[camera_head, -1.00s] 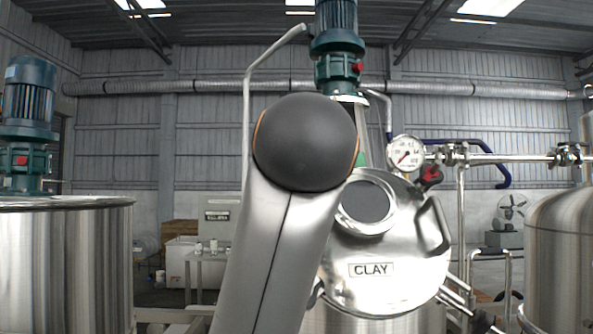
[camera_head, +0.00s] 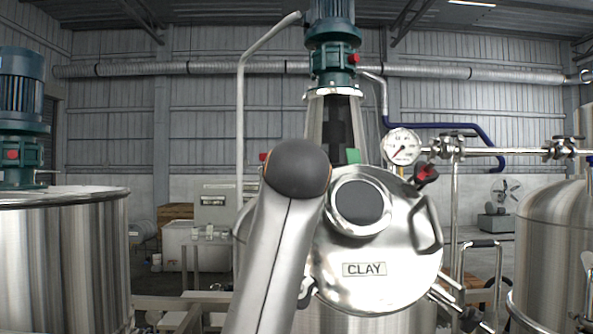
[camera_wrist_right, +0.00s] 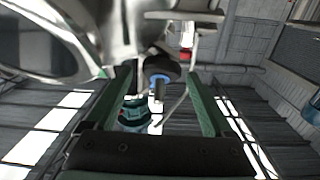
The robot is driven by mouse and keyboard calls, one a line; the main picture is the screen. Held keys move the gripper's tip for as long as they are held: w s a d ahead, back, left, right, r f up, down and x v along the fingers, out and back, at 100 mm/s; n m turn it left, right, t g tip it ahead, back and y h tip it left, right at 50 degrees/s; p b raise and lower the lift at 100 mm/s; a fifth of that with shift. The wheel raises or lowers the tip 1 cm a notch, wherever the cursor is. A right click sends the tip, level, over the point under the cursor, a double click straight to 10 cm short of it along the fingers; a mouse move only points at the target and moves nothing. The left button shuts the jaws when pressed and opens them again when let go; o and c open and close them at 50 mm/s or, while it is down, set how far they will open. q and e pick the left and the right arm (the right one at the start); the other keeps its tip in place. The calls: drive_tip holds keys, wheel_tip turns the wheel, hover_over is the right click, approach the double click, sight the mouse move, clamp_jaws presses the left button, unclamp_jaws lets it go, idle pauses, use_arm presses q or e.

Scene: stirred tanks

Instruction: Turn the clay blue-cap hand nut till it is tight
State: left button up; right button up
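The clay tank's round steel lid (camera_head: 400,235) with its CLAY label (camera_head: 364,269) and round sight glass (camera_head: 360,203) stands at the centre right of the head view. My right gripper (camera_wrist_right: 160,82) shows in the right wrist view as two green fingers set well apart. Touch between fingers and nut cannot be told. In the head view I cannot make out the nut or right gripper; my grey arm covers the lid's left side. My left gripper is not in view.
A pressure gauge (camera_head: 401,147) and horizontal pipe (camera_head: 500,151) stand behind the lid. A green motor (camera_head: 333,45) rises above the tank. Other steel tanks stand at the left (camera_head: 65,260) and right (camera_head: 555,250). Open floor shows behind.

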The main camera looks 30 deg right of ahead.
drive_tip(key=c, duration=1.3)
drive_tip(key=shift+m+h, duration=0.3)
drive_tip(key=shift+m, duration=0.1)
drive_tip(key=m+g+h, duration=0.1)
drive_tip(key=m, duration=0.2)
drive_tip(key=m+g+h, duration=0.1)
drive_tip(key=m+g, duration=0.1)
drive_tip(key=m, duration=0.1)
drive_tip(key=shift+w+a+r, duration=0.1)
drive_tip(key=shift+w+a, duration=0.05)
drive_tip(key=shift+a, duration=0.05)
drive_tip(key=m+g, duration=0.1)
drive_tip(key=m, duration=0.2)
drive_tip(key=m+g+h, duration=0.1)
drive_tip(key=m+g, duration=0.1)
drive_tip(key=m, duration=0.1)
drive_tip(key=shift+w+r, duration=0.1)
drive_tip(key=m+g, duration=0.1)
drive_tip(key=m, duration=0.1)
drive_tip(key=m+g, duration=0.2)
drive_tip(key=shift+r+m+y, duration=0.15)
drive_tip(key=shift+m+y, duration=0.15)
drive_tip(key=shift+m, duration=0.1)
drive_tip(key=shift+w+m+g+y, duration=0.15)
drive_tip(key=shift+m+g+y, duration=0.4)
drive_tip(key=shift+m, duration=0.95)
drive_tip(key=shift+m+g+y, duration=0.25)
drive_tip(key=shift+m, duration=0.45)
